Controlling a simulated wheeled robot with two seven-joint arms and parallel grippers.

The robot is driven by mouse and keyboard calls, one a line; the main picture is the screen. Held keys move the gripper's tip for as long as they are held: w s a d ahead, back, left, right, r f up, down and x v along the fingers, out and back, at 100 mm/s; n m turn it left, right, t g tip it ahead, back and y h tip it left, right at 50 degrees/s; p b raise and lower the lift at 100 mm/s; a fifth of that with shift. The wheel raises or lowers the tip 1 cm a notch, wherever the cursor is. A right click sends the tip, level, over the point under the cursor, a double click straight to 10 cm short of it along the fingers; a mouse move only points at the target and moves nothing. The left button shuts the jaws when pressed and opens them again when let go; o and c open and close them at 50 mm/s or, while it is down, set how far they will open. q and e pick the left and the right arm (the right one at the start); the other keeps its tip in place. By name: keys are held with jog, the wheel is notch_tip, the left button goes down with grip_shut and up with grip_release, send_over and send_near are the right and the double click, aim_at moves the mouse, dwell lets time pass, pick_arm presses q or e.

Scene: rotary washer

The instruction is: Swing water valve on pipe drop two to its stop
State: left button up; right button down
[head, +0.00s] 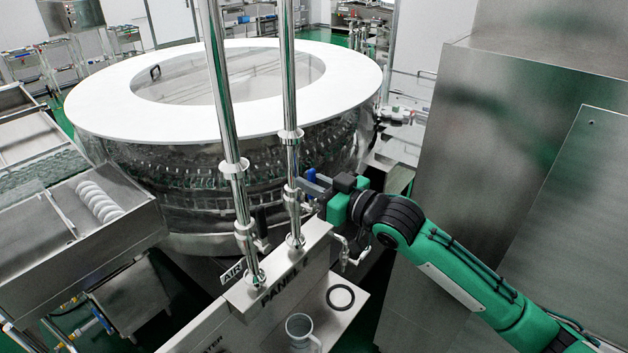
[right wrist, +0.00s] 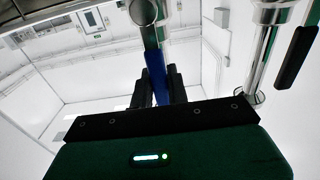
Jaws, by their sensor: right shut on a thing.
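Two shiny vertical pipes rise from the panel box in the head view. The right pipe (head: 287,75) carries a valve with a blue handle (head: 311,174) partway up, above the panel. My right gripper (head: 318,187) reaches in from the right at that height and is shut on the blue handle. In the right wrist view the blue handle (right wrist: 155,72) stands between the dark fingers of my right gripper (right wrist: 157,88). The fingers hide part of the valve in the head view, so the handle's exact angle is hard to read. My left gripper is out of view.
The panel box (head: 245,300) is below, with a clear mug (head: 299,330) and a black ring (head: 340,297) on a shelf. The round washer (head: 110,105) is behind; a steel cabinet (head: 500,150) stands right.

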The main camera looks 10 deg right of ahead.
jog(key=shift+f, duration=0.15)
dwell(0.3)
jog(key=c, duration=1.4)
grip_release()
jog(key=shift+o, duration=0.2)
jog(key=b+v, duration=0.5)
jog(key=v, duration=0.8)
jog(key=shift+s+d+b, duration=0.2)
jog(key=shift+s+b, duration=0.1)
jog(key=shift+b, duration=0.05)
